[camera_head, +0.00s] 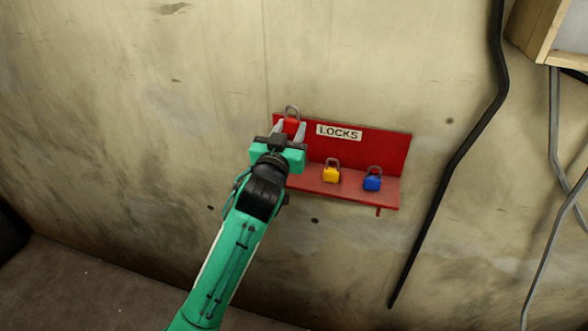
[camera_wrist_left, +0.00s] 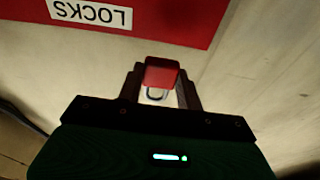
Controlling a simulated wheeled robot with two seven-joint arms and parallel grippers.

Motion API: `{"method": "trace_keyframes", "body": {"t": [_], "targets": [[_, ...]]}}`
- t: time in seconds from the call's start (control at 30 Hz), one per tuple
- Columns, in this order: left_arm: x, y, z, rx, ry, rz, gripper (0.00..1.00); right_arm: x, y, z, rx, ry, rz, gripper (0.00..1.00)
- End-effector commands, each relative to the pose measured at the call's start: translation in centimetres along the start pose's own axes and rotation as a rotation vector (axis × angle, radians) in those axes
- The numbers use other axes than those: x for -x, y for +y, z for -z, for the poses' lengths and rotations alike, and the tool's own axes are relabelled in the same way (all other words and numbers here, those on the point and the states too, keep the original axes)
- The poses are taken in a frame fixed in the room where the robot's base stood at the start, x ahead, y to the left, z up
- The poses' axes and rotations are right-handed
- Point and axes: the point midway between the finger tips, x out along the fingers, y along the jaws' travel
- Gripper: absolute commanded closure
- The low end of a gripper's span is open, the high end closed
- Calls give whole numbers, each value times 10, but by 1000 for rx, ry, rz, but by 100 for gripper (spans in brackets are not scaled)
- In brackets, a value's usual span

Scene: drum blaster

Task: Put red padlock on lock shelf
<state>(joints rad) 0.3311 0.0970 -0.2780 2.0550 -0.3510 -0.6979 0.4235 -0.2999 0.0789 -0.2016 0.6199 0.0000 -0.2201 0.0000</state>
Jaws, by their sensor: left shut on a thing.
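My left gripper (camera_head: 289,130) is shut on the red padlock (camera_head: 291,126), with a finger on each side of its body. The padlock is in front of the left end of the red lock shelf (camera_head: 392,191), near the back panel; its shackle points up in the head view. In the left wrist view the padlock (camera_wrist_left: 161,74) sits between the fingers of the gripper (camera_wrist_left: 161,88), with the shackle showing below the body. I cannot tell whether the padlock touches the shelf. My right gripper is not in view.
A yellow padlock (camera_head: 331,172) and a blue padlock (camera_head: 373,179) stand on the shelf, right of my gripper. The back panel bears a LOCKS label (camera_head: 339,132). A black cable (camera_head: 462,150) runs down the wall on the right. A wooden box (camera_head: 548,32) is at the top right.

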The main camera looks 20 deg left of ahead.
Motion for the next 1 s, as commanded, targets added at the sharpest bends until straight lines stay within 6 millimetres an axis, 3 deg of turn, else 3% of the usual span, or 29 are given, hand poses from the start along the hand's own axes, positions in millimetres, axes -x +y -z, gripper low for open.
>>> {"method": "trace_keyframes", "body": {"t": [0.1,0.3,0.47,0.7,1.0], "targets": [[5,0,-32,-1,-8,0,82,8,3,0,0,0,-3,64],[10,0,-67,1,-2,0,82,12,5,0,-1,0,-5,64],[12,0,-79,1,0,0,82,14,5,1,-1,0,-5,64],[17,0,-113,0,-1,1,82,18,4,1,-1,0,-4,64],[18,0,-118,1,1,-1,82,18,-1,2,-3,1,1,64]]}}
